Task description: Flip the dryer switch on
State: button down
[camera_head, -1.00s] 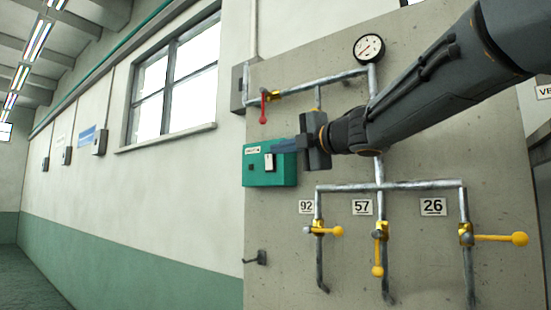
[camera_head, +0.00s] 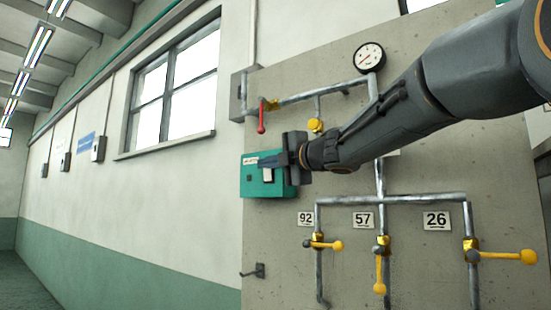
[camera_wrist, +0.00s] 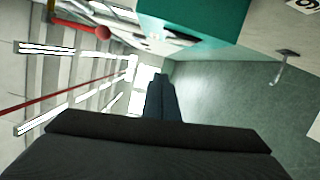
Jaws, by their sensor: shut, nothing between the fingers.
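The dryer switch is a white rocker (camera_head: 267,175) on the front of a green box (camera_head: 254,185) mounted at the left edge of the concrete panel. A small label sits above the rocker. My gripper (camera_head: 262,161) is shut and empty, with its fingertips in front of the box, by the label and just above the rocker. I cannot tell whether it touches. In the wrist view, my shut fingers (camera_wrist: 160,85) point past the green box (camera_wrist: 205,25), which is at the top. The rocker's position is not clear.
A red-handled valve (camera_head: 261,122) is above the box, and a pressure gauge (camera_head: 369,57) is at the top. Yellow-handled valves (camera_head: 380,270) under plates 92, 57 and 26 are lower right. A hook (camera_head: 254,270) juts out below the box. The space left of the panel is open.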

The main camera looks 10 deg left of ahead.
jog(key=w+a+p, duration=0.1)
jog(key=w+p, duration=0.2)
jog(key=w, duration=0.3)
jog(key=shift+a+r, duration=0.35)
jog(key=shift+w, duration=0.1)
jog(key=shift+w+d+r+p, duration=0.1)
jog(key=shift+w+p, duration=0.1)
jog(key=shift+p, duration=0.2)
jog(key=s+d+b, duration=0.3)
jog(key=s+d, duration=0.3)
jog(key=s, duration=0.3)
jog(key=shift+s+d+r, duration=0.25)
jog(key=shift+s+r, duration=0.05)
jog(key=shift+r, duration=0.15)
